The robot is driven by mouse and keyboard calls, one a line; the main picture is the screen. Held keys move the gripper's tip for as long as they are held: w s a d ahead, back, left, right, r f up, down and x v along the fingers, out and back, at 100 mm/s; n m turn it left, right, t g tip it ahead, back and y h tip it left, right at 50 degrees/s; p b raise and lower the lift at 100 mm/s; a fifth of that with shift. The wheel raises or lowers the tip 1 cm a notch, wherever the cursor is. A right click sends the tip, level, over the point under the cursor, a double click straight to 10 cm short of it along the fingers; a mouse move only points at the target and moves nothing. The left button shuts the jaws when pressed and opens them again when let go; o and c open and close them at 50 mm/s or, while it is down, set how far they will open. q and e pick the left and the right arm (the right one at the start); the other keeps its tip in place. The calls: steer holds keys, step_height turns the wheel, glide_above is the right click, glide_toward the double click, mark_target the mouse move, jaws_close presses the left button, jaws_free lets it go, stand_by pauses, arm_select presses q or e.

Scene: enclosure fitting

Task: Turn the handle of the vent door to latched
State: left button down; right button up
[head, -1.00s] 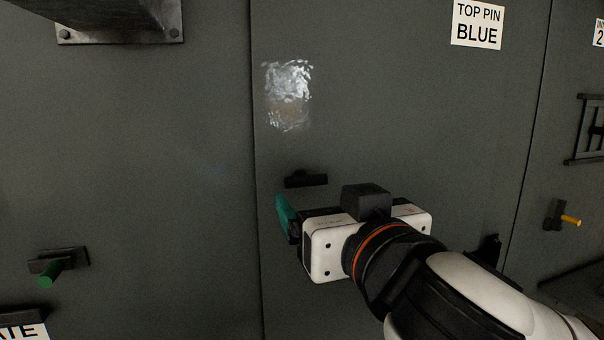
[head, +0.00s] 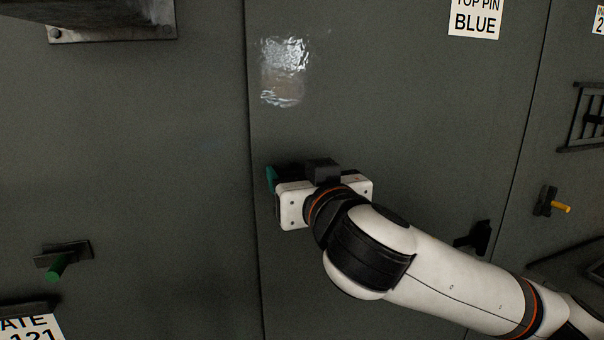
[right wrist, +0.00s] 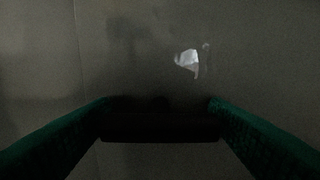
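The middle grey door panel (head: 400,110) carries a black handle (head: 289,167), mostly hidden behind my right gripper in the head view. No label naming the vent door is readable, so I cannot tell whether this is its handle. My right gripper (head: 272,180) is close to the panel at this handle, with one green finger showing at its left. In the right wrist view, its two green fingers (right wrist: 160,103) stand wide apart with a dark bar (right wrist: 160,128) between them. Whether they touch the bar is unclear. My left gripper is not in view.
A green-tipped handle (head: 57,266) is on the left panel. A yellow-tipped handle (head: 560,207) and a slatted grille (head: 587,118) are on the right panel. A black fitting (head: 478,237) sits near the middle panel's right edge. A dark bracket (head: 110,15) juts out at top left.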

steer(key=c, duration=0.4)
steer(key=shift+c, duration=0.2)
steer(key=n+b, duration=0.1)
steer(key=n, duration=0.1)
steer(key=shift+f+n, duration=0.1)
steer(key=shift+n, duration=0.3)
steer(key=n, duration=0.4)
steer(key=shift+b, duration=0.35)
steer(key=n, duration=0.5)
steer(key=shift+n, duration=0.4)
steer(key=n, duration=0.5)
steer(key=shift+n, duration=0.3)
steer(key=o, duration=0.9)
